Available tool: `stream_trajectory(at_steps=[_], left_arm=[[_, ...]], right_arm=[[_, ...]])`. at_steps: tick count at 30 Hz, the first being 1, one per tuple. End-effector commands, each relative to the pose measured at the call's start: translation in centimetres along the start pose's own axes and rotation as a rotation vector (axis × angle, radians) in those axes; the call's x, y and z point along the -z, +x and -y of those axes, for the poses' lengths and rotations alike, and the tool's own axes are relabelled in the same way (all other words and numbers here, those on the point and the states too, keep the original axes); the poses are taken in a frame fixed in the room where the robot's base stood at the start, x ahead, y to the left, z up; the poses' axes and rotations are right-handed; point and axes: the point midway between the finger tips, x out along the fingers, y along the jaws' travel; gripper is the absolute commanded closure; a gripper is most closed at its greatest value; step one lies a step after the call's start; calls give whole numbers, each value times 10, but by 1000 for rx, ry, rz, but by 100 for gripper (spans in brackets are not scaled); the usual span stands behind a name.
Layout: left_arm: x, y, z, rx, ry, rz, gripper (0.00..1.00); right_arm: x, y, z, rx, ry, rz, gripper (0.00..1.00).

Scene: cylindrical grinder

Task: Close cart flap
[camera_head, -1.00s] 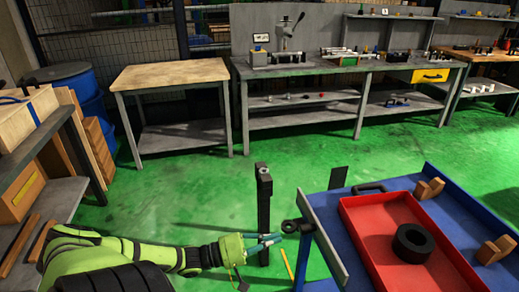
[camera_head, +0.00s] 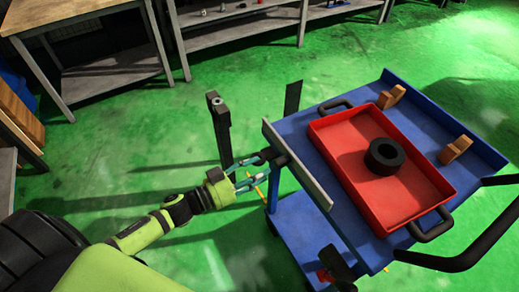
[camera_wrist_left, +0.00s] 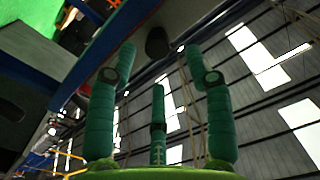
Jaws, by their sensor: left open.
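The blue cart (camera_head: 290,128) stands at the right in the head view, with a red tray (camera_head: 345,165) on its top. The cart flap, a long grey plate (camera_head: 312,182), stands along the cart's left end. A dark round knob (camera_head: 280,160) sticks out from its outer side. My left gripper (camera_head: 260,169) is open, with its teal fingers pointing at the knob. In the left wrist view, the open fingers (camera_wrist_left: 160,75) spread below the knob (camera_wrist_left: 157,42), which sits near the fingertips, and nothing is held. Contact cannot be told. My right gripper is not in view.
The tray holds a black ring (camera_head: 385,156). Brown blocks (camera_head: 456,149) stand on the cart's far side, and a black handle (camera_head: 450,262) curves at the lower right. A dark upright post (camera_head: 220,130) stands just beyond my left gripper. Green floor is clear behind it.

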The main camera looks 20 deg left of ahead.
Motion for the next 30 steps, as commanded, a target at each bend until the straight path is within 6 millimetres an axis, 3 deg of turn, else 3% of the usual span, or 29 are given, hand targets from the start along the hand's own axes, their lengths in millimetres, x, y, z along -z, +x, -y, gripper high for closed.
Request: stream_trajectory(at_steps=[4,11,16,25,26,29,30], left_arm=[[2,18,1,3,18,-2,48],[2,53,1,2,15,-1,48],[0,67,0,1,13,1,48],[0,70,0,0,12,2,48],[0,70,0,0,12,2,56],[0,70,0,0,12,2,96],[0,70,0,0,12,2,100]], right_arm=[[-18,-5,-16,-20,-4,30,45],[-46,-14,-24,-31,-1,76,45],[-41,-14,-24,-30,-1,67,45],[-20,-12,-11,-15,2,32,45],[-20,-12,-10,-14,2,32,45],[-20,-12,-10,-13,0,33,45],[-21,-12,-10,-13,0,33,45]])
